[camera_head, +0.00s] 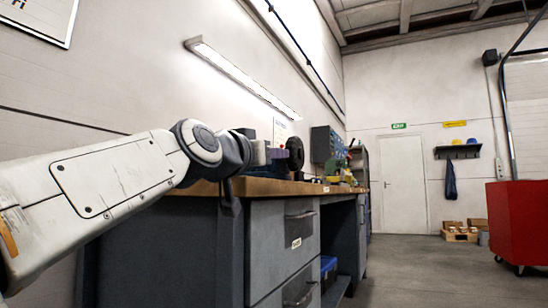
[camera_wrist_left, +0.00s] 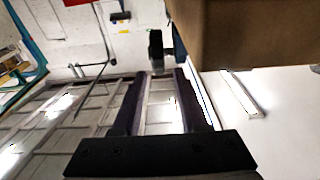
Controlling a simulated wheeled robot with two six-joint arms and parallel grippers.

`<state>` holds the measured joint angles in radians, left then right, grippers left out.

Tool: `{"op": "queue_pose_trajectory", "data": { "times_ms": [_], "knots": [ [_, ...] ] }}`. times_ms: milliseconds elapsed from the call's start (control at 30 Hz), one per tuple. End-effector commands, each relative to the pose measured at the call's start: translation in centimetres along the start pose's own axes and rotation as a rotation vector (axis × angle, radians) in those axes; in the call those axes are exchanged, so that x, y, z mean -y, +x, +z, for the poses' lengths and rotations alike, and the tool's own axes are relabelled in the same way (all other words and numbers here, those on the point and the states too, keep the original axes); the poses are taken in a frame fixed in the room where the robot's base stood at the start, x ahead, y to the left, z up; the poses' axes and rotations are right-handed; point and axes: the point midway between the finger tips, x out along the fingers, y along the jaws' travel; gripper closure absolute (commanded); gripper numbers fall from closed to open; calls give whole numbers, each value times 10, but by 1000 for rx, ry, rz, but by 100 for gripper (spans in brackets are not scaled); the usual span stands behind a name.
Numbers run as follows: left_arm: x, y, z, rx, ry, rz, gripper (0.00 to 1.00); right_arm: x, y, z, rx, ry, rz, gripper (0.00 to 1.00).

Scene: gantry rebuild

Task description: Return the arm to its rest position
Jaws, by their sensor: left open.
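My left arm (camera_head: 110,175) reaches in from the left in the head view, and its dark wrist (camera_head: 235,152) is near the close end of the workbench. In the left wrist view, my left gripper (camera_wrist_left: 160,74) has its two dark fingers spread apart with nothing between them. The head view does not show its fingers clearly. The wooden bench top (camera_head: 255,187) lies close by; its brown edge also shows at the upper right of the left wrist view (camera_wrist_left: 240,35). My right gripper is in neither view.
A dark round wheel-like object (camera_head: 295,153) stands on the bench, beyond my wrist. Grey drawers (camera_head: 283,240) are below the bench top. A red cabinet (camera_head: 518,222) stands at the right. The floor (camera_head: 425,270) between bench and cabinet is clear.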

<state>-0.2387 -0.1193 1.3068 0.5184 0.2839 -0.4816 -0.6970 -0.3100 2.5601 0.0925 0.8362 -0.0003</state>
Motion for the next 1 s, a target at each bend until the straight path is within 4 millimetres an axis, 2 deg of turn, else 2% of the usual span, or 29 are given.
{"op": "queue_pose_trajectory", "data": {
  "times_ms": [300,433,567,633,767,867,900,1000],
  "knots": [
    [-4,2,0,0,-1,7,57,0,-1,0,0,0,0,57],
    [-13,6,8,57,-10,28,57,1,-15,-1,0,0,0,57],
    [-40,7,44,240,-34,90,57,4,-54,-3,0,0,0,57],
    [-61,-2,76,386,-49,134,57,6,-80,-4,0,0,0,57],
    [-97,-42,137,676,-60,208,57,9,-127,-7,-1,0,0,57],
    [-118,-90,178,899,-51,251,57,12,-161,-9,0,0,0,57],
    [-124,-113,192,986,-43,263,57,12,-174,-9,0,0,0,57],
    [-131,-171,220,1188,-13,284,57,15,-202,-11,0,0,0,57]
  ]
}}
